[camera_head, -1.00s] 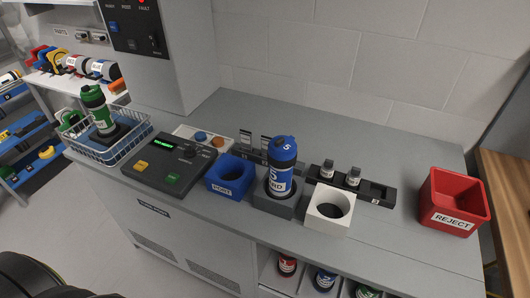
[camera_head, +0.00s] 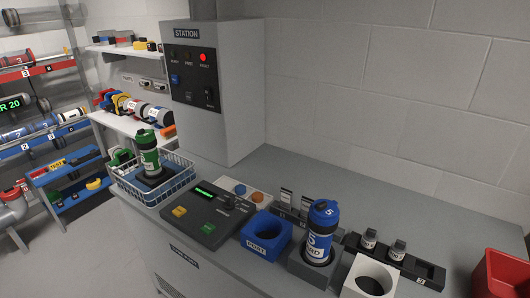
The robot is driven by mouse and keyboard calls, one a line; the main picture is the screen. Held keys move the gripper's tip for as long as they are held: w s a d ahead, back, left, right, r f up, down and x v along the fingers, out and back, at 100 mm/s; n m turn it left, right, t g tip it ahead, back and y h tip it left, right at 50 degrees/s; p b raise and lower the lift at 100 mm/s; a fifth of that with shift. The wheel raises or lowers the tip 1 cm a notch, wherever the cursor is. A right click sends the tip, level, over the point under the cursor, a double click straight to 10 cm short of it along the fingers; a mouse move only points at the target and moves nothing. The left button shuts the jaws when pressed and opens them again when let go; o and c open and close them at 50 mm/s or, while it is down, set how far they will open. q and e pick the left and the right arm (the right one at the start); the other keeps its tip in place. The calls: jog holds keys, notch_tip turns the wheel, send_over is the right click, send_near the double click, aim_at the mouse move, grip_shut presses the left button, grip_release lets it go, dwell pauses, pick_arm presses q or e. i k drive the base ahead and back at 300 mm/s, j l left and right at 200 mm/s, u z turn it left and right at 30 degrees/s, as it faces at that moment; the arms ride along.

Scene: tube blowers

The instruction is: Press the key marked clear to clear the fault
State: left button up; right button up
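A dark control box (camera_head: 196,219) sits on the bench with a lit green display (camera_head: 204,191). It carries a yellow key (camera_head: 180,211) and a green key (camera_head: 208,229); their lettering is too small to read surely. The grey station cabinet (camera_head: 228,110) has a black panel with a glowing red lamp (camera_head: 204,57), labelled what looks like FAULT. Below are a blue key (camera_head: 174,79), whose marking I cannot read, and a black switch (camera_head: 209,96). Neither of my grippers is in view.
A wire basket (camera_head: 128,191) with a green-capped bottle stands left of the box. The rear bench is clear.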

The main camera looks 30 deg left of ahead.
aim_at(180, 210)
jog(key=j+u, duration=0.15)
jog(key=u, duration=1.2)
jog(key=i+l, duration=0.05)
